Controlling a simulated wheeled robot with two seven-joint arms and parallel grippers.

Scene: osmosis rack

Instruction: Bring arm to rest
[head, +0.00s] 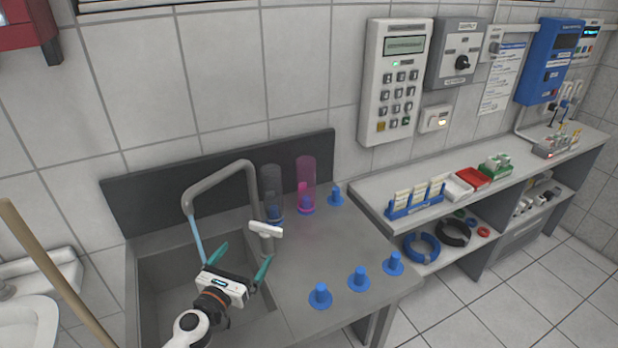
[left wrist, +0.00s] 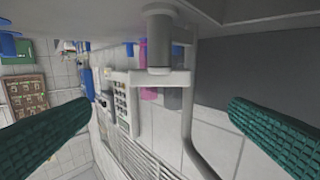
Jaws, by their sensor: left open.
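My left gripper (head: 240,265) is open and empty over the sink, its green fingers spread apart. It is just in front of the white tap lever (head: 266,229) and the grey tap (head: 222,175). A pale blue stream runs down from the tap's spout into the sink. In the left wrist view both green fingers (left wrist: 160,120) are wide apart, with the tap's body and lever (left wrist: 160,78) between and beyond them. I cannot tell whether the fingers touch the tap. My right gripper is not in view.
The sink (head: 160,265) is set in a grey counter (head: 350,245). A grey clear tube (head: 271,190) and a pink tube (head: 306,178) stand behind the tap. Several blue pegs (head: 359,279) stand on the counter. A wooden pole (head: 55,275) leans at left. A side shelf (head: 375,190) is at right.

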